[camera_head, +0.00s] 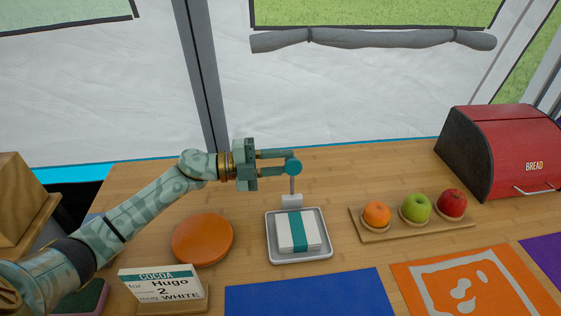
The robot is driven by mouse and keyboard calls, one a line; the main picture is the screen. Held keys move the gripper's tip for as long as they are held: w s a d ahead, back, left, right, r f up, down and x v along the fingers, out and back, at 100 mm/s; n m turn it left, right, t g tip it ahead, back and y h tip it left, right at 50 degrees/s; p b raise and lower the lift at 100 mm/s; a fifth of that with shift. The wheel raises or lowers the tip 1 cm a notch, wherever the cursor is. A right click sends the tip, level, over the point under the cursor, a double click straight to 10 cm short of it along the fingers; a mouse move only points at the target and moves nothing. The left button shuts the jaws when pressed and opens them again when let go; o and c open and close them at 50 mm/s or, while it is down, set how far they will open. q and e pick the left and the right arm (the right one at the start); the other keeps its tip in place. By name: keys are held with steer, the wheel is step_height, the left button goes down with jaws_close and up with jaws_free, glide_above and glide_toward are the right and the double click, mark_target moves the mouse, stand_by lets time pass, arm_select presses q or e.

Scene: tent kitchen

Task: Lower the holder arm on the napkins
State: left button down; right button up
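The napkin holder is a grey tray (271,245) on the wooden counter, with a stack of white napkins (312,232) tied by a teal band. The holder arm (292,184) stands raised at the tray's back edge, a thin upright stem with a teal ball (294,167) on top and a white block (291,201) at its foot. My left gripper (289,163) reaches in from the left at the ball's height. Its fingers are apart, with the ball at their tips; whether they touch it I cannot tell. My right gripper is out of view.
A fruit board (372,234) and red bread box (510,150) stand right. Blue (310,293) and orange (410,277) mats lie in front. The counter behind the tray is clear.

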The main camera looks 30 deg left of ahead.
mark_target(286, 171)
arm_select(q)
steer(key=shift+s, duration=0.1)
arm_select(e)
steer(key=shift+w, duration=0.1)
